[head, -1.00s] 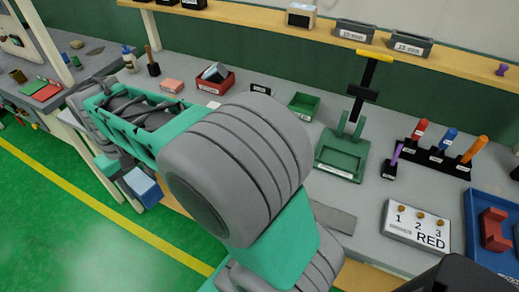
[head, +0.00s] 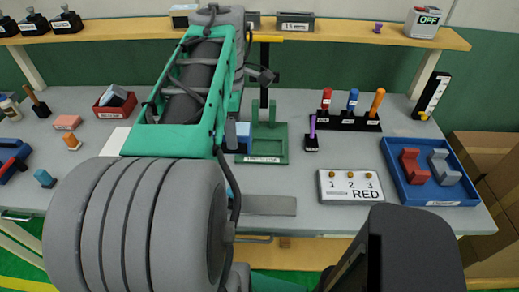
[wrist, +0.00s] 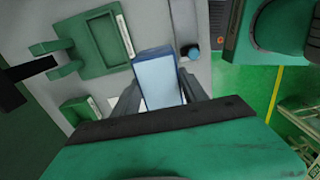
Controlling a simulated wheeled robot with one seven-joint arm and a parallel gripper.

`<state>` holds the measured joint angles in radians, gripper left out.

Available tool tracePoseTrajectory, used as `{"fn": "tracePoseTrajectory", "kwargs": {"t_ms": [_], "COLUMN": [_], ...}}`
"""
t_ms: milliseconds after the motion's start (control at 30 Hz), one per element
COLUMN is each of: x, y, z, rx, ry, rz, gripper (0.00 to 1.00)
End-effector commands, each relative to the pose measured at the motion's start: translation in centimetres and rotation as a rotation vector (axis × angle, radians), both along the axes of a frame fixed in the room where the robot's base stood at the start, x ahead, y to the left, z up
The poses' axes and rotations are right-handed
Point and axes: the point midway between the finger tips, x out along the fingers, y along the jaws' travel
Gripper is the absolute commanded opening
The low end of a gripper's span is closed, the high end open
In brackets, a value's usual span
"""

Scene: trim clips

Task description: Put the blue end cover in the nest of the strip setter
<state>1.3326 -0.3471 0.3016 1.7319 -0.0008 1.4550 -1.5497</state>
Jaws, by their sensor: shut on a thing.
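The blue end cover (wrist: 157,80) is a light-blue block held between my gripper's two grey fingers (wrist: 160,95) in the wrist view. In the head view a bit of the cover (head: 243,131) shows just left of the green strip setter (head: 280,146); my arm hides most of my gripper there. The setter has a flat base with a low-rimmed recess, its nest, and a dark post behind. In the wrist view the setter (wrist: 122,62) lies left of the cover, its nest (wrist: 95,42) visible and empty. The cover appears apart from the setter.
A tool rack (head: 345,124) and a numbered RED box (head: 350,187) stand right of the setter. A blue tray (head: 430,193) with red and grey pieces is farther right. A grey plate (head: 268,205) lies in front of the setter. A shelf (head: 350,36) runs behind.

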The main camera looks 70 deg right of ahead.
Motion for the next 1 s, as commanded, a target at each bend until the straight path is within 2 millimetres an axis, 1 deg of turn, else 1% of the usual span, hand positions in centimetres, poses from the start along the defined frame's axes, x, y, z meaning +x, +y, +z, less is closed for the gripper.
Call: {"fn": "tracePoseTrajectory", "kwargs": {"t_ms": [67,133,367,400,500,600,767,900,1000], "x": [-0.7,-1.0,-2.5,-2.7,-3.1,-3.4,-3.6,-3.7,-3.6], "y": [-0.8,-2.1,-8.5,-9.4,-11.1,-12.4,-13.5,-13.6,-13.6], "z": [-0.2,-0.7,-3.5,-4.4,-6.8,-8.2,-9.7,-12.3,-12.9], "rx": [0.002,0.005,0.005,0.006,0.005,0.002,0.001,0.002,-0.001], "ry": [0.000,0.001,0.001,0.000,0.000,0.000,0.000,0.000,0.000], "rz": [0.001,0.002,0.001,0.001,0.002,0.003,0.002,0.003,0.003], "gripper": [0.05,0.05,0.05,0.05,0.05,0.05,0.05,0.05,0.05]}}
